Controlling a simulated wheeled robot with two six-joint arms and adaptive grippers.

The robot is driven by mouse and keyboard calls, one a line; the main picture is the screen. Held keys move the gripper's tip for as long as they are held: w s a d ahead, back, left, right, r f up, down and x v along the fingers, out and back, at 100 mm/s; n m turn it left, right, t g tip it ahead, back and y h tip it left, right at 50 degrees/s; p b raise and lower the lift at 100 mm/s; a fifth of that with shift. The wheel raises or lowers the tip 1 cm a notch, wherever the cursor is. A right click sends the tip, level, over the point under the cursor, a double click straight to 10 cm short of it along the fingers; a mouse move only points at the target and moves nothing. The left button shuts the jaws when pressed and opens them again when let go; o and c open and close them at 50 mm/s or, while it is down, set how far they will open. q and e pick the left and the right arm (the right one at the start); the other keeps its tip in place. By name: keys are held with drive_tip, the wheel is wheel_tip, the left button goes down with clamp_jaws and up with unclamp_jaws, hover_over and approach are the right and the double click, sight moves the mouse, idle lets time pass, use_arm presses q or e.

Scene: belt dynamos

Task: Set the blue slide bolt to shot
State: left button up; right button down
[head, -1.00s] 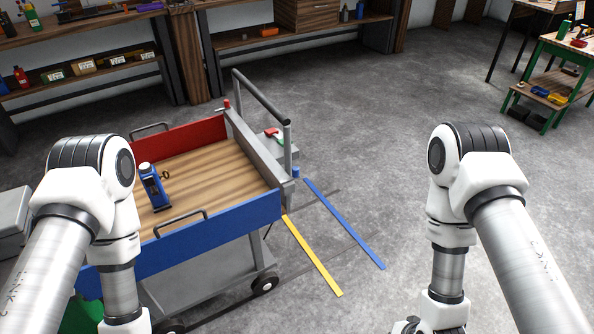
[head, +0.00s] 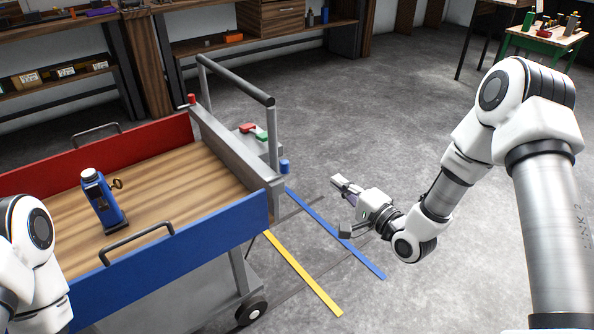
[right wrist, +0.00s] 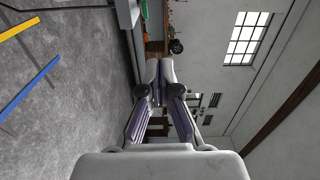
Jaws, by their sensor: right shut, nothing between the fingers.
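A blue knob (head: 284,166) stands at the near right corner of the grey cart end, by the end of the blue side panel (head: 190,262). It appears to be the blue slide bolt; its position is too small to read. My right gripper (head: 338,183) is shut and empty, held over the floor to the right of the knob and apart from it. Its closed fingers also show in the right wrist view (right wrist: 160,70). My left arm shows at the lower left of the head view, its gripper out of frame.
The cart has a wooden deck (head: 175,182), a red side panel (head: 90,158), and a push handle (head: 235,80). A blue device with a key (head: 103,202) stands on the deck. Red and green pieces (head: 248,129) sit beyond the cart end.

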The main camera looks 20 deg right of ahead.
sight(286, 174)
drive_tip(key=w+a, duration=0.7)
drive_tip(key=w, duration=0.2)
drive_tip(key=shift+b, duration=0.4)
drive_tip(key=shift+a, duration=0.1)
drive_tip(key=a, duration=0.1)
drive_tip(key=s+a, duration=0.1)
drive_tip(key=a, duration=0.2)
drive_tip(key=shift+s, duration=0.3)
drive_tip(key=shift+d, duration=0.15)
